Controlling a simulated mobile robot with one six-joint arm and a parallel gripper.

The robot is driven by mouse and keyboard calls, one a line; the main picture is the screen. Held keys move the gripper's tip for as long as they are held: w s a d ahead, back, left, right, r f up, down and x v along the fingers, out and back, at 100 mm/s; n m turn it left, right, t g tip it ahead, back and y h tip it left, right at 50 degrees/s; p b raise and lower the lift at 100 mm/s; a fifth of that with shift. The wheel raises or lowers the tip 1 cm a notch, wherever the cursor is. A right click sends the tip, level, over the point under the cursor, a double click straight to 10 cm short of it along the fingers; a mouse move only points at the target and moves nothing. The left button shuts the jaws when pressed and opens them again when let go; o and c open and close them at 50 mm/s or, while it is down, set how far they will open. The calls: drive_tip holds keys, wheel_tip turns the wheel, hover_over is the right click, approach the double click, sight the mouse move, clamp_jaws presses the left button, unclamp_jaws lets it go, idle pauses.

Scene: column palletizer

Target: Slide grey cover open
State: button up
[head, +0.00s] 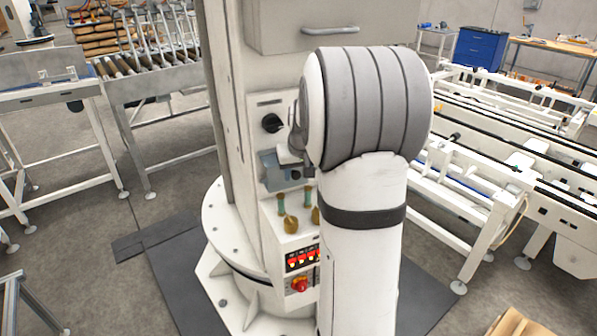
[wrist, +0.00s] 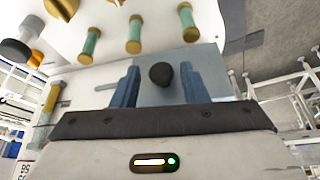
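The grey cover (wrist: 210,66) is a flat grey-blue plate with a round black knob (wrist: 161,75) on it. In the head view the cover (head: 271,172) sits on the front of the white column cabinet, partly hidden by my arm. My gripper (wrist: 160,67) is open in the wrist view. Its two blue fingers stand on either side of the knob, with a visible gap on each side. I cannot tell how deep the fingers reach along the knob. In the head view my arm hides most of the gripper.
Green and gold handles (head: 282,205) sit below the cover, with red lit switches (head: 302,260) and a red button (head: 299,285) lower down. A black dial (head: 272,123) is above the cover. A drawer-like box with a handle (head: 331,30) is higher. Conveyors stand on both sides.

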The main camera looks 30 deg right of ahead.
clamp_jaws()
drive_tip(key=shift+w, duration=0.1)
idle(0.3)
